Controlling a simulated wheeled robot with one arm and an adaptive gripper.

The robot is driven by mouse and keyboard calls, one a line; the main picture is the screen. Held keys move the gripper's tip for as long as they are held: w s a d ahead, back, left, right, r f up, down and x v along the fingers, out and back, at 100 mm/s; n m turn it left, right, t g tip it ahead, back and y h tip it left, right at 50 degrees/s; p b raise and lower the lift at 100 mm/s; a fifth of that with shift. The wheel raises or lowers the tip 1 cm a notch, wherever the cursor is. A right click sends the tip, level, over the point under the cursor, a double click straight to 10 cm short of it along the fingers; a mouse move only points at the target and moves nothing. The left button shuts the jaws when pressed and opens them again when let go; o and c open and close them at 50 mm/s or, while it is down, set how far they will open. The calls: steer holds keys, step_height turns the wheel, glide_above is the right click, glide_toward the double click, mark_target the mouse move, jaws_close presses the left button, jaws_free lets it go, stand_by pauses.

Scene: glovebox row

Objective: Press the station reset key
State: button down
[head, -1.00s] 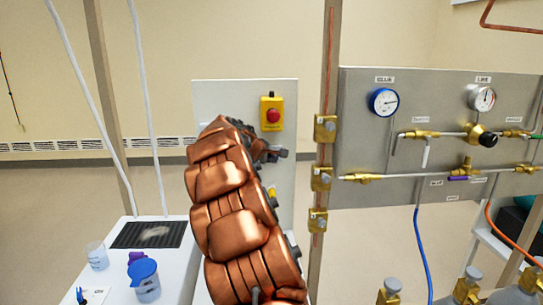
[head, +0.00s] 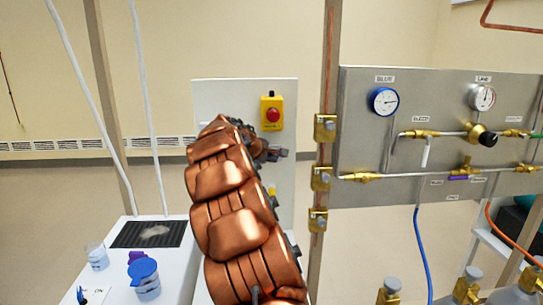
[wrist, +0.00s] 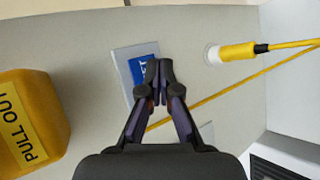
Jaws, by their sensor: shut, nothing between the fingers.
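The reset key (wrist: 142,68) is a blue square with white lettering on a light grey plate (wrist: 122,57) in the wrist view. Part of the lettering is covered by my gripper (wrist: 159,64). My gripper is shut and empty, with its fingertips over the right part of the blue key. I cannot tell whether the tips touch it. In the head view my gripper (head: 274,153) shows in front of the pale panel (head: 230,98), and my copper arm hides the key.
A yellow box (wrist: 28,122) marked PULL OUT is left of the key; its red button (head: 273,115) shows in the head view. A yellow plug (wrist: 236,52) and cable are to the right. A steel gauge panel (head: 450,110) stands right of a post with brass fittings.

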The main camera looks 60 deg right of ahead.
steer(key=shift+d, duration=0.1)
steer(key=shift+w+d, duration=0.25)
steer(key=shift+w+d, duration=0.2)
steer(key=shift+d, duration=0.1)
stand_by(1.0)
stand_by(0.4)
steer(key=shift+s+a, duration=0.55)
steer(key=shift+a, duration=0.1)
steer(key=shift+s+a+b, duration=0.45)
steer(key=shift+s+a, duration=0.3)
steer(key=shift+a, duration=0.25)
steer(key=shift+s+a+b, duration=0.45)
steer(key=shift+s+a, duration=0.3)
steer(key=shift+a, duration=0.2)
